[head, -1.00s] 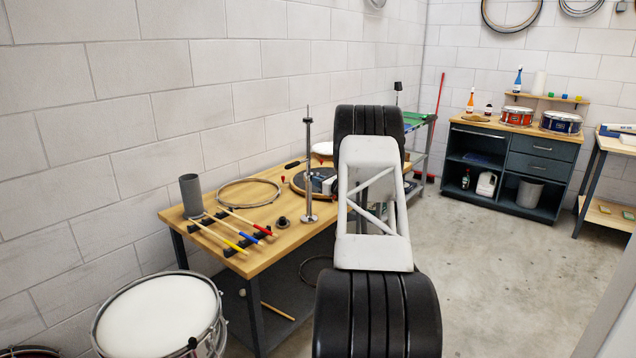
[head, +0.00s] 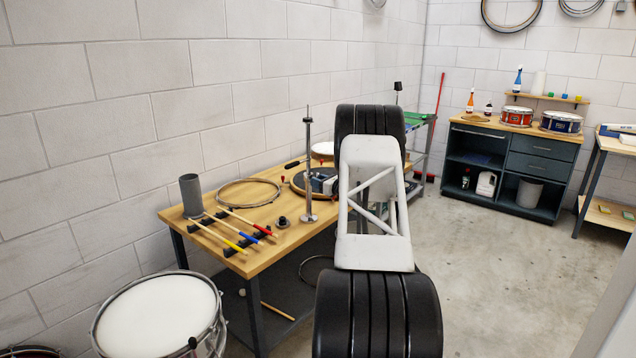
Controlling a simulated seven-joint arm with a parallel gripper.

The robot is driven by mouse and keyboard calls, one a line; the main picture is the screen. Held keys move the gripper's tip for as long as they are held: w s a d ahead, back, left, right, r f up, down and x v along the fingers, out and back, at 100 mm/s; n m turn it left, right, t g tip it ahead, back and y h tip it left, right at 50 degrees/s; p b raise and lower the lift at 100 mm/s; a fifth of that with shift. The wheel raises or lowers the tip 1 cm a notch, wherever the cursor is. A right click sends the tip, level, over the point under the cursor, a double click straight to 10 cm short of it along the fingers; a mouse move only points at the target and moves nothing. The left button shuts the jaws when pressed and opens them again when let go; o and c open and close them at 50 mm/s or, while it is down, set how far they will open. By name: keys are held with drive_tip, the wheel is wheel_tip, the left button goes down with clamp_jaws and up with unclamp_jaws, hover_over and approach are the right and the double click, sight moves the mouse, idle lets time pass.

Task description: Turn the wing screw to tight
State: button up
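A slim metal stand (head: 308,170) rises upright from a round base on the wooden workbench (head: 262,254). A small crosspiece (head: 308,120) sits near its top. I cannot make out at this size whether it is the wing screw. No wing screw can be clearly told anywhere in this view. My arm, with black joints and a white link, stands in front of the bench's right part and hides much of it. My gripper cannot be made out; it is likely behind the arm.
Sticks with coloured ends (head: 228,244), a grey cup (head: 191,196), a hoop (head: 249,193) and a small dark round part (head: 282,222) lie left of the stand. A white-headed drum (head: 158,312) stands at front left. Open floor (head: 500,270) lies right of my arm.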

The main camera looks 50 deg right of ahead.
drive_tip(key=s, duration=0.7)
drive_tip(key=shift+s, duration=0.2)
idle(0.5)
